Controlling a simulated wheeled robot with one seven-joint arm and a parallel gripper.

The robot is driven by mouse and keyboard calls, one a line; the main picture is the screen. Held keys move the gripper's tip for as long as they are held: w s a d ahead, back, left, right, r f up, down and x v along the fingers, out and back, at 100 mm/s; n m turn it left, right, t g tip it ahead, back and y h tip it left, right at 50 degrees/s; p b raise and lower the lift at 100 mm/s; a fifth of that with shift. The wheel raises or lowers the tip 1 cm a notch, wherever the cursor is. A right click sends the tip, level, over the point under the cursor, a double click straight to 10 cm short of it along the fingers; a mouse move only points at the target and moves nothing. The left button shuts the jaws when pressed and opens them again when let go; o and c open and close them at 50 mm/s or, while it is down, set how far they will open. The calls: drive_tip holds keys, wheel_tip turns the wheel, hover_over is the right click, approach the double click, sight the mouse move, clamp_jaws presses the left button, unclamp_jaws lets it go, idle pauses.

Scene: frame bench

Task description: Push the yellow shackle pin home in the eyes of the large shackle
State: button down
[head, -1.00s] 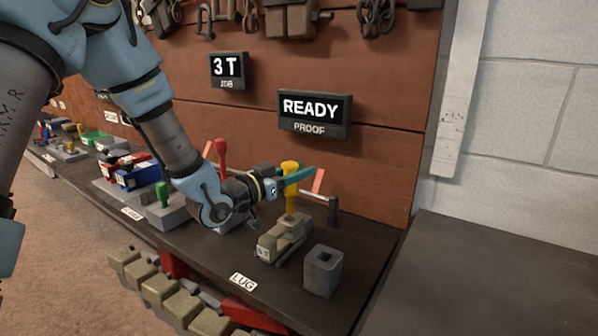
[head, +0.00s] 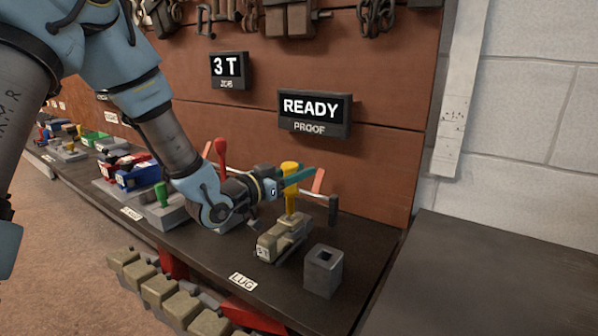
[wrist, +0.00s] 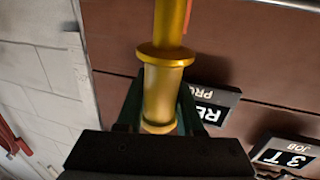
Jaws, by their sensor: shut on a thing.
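The yellow pin (head: 291,200) stands about upright, its lower end at a tan-grey fitting (head: 281,240) on the bench. My gripper (head: 291,177) reaches in from the left and is shut on the upper part of the pin. In the wrist view, the pin (wrist: 163,85) lies between my two teal fingers (wrist: 160,108), and its collar sits beyond the grip. The pin's far end runs out of that view. I cannot make out the large shackle's eyes or how deep the pin sits.
A grey square block with a hole (head: 323,271) stands right of the tan fitting. A dark hammer-like tool (head: 333,210) is behind. A red-handled piece (head: 221,155) and a green-handled block (head: 163,205) stand to the left. The panel (head: 314,110) reads READY. The right bench is clear.

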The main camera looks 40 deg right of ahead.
drive_tip(key=shift+f+b, duration=0.9)
drive_tip(key=shift+f, duration=0.15)
drive_tip(key=shift+c, duration=2.3)
unclamp_jaws()
drive_tip(key=a+b, duration=0.1)
drive_tip(key=a, duration=1)
drive_tip(key=shift+s+b, duration=0.15)
drive_tip(key=shift+b, duration=0.25)
drive_tip(key=shift+d, duration=0.1)
drive_tip(key=shift+c, duration=0.2)
